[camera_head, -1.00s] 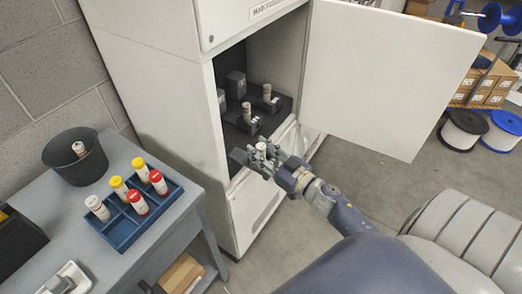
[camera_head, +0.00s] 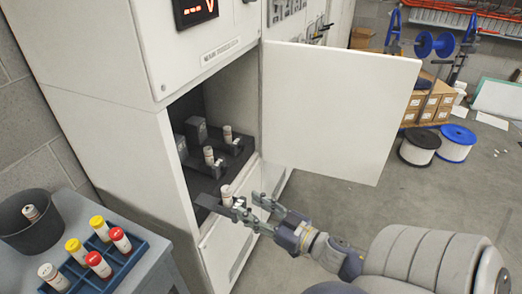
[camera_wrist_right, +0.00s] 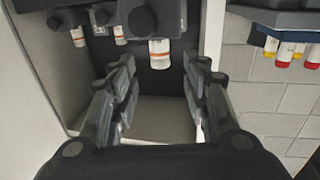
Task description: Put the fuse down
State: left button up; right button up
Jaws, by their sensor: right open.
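A pale fuse (camera_head: 226,195) with a coloured band stands upright in the front holder inside the open cabinet. In the right wrist view, which looks upside down, this fuse (camera_wrist_right: 160,54) is just beyond the fingertips, in its dark holder. My right gripper (camera_head: 246,206) is open and empty at the cabinet opening, just right of the fuse and apart from it. Its spread fingers also show in the right wrist view (camera_wrist_right: 160,80). Two more fuses (camera_head: 208,156) (camera_head: 227,135) stand in holders farther back. My left gripper is out of view.
The cabinet door (camera_head: 340,110) hangs wide open to the right of the opening. At left, a table carries a blue tray (camera_head: 134,262) of red-, yellow- and white-topped fuses and a dark bin (camera_head: 35,238) with a fuse inside. Cable spools (camera_head: 418,150) stand on the floor at right.

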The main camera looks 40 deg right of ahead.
jog(key=shift+s+d, duration=0.2)
jog(key=shift+s, duration=1.05)
jog(key=s+f+m+g+h, duration=0.1)
jog(key=s+f+g, duration=0.2)
jog(key=f, duration=0.9)
jog(key=s+f+m+g+h, duration=0.1)
jog(key=s+f+g+h, duration=0.15)
jog(key=f, duration=0.95)
jog(key=s+f+m+g+h, duration=0.1)
jog(key=s+f+g, duration=0.25)
jog(key=f, duration=0.85)
jog(key=s+a+f+n+g, duration=0.1)
jog(key=s+a+f+g, duration=0.1)
jog(key=s+f, duration=0.3)
jog(key=s+a+f+n+g, duration=0.1)
jog(key=s+a+f+g, duration=0.2)
jog(key=s, duration=0.7)
jog(key=s+a+f+n+g+y, duration=0.1)
jog(key=s+a+f+g, duration=0.1)
jog(key=s+a+f, duration=0.4)
notch_tip(320, 180, down, 3)
jog(key=shift+s+r+g, duration=0.1)
jog(key=shift+s+g, duration=0.2)
jog(key=shift+s, duration=0.85)
